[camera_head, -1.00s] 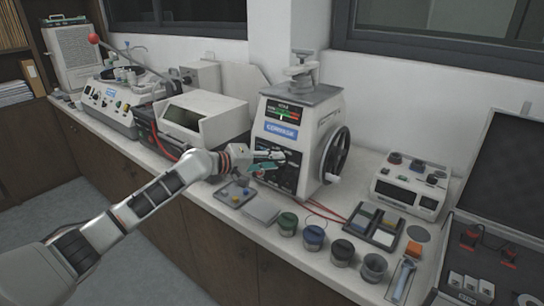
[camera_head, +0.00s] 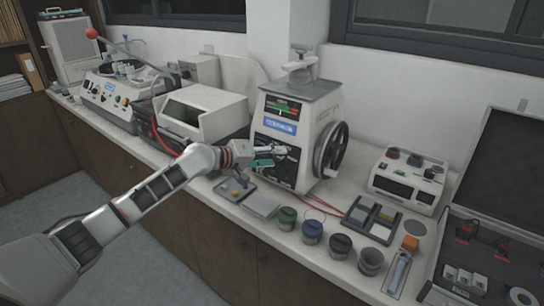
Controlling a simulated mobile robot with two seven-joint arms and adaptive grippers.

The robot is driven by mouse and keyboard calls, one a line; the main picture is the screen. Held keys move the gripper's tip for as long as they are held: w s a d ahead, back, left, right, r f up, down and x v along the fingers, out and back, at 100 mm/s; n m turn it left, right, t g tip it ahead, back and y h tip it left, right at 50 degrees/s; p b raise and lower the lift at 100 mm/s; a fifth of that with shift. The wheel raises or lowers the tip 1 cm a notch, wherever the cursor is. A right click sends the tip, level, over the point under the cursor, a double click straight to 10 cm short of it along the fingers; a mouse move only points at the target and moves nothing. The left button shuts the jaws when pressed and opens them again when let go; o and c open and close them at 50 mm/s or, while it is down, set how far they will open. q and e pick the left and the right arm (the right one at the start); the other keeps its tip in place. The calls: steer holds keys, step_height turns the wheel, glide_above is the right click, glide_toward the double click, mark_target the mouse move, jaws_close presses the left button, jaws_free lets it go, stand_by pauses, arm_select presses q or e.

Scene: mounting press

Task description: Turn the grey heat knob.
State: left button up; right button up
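The mounting press (camera_head: 328,110) is a white machine with a dark front panel (camera_head: 284,176), a small display and a blue label. My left gripper (camera_head: 271,156) is at this panel, with one pale finger above and a teal-padded finger below. Its fingertips look a little apart. The grey heat knob cannot be made out; the gripper covers part of the panel, so whether the fingers hold the knob is unclear. My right gripper is not in view.
A black handwheel (camera_head: 332,150) is on the press's right side. Several round jars, such as the green-banded one (camera_head: 287,219), stand along the bench front. A tray (camera_head: 235,189) lies below the gripper. A white box unit (camera_head: 205,118) stands to the left.

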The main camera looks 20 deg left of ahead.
arm_select(q)
steer(key=shift+a+r, duration=0.1)
steer(key=shift+s+a+r, duration=0.15)
steer(key=shift+s+a, duration=0.2)
steer(key=shift+s, duration=0.05)
steer(key=v, duration=1.1)
steer(key=shift+d, duration=0.1)
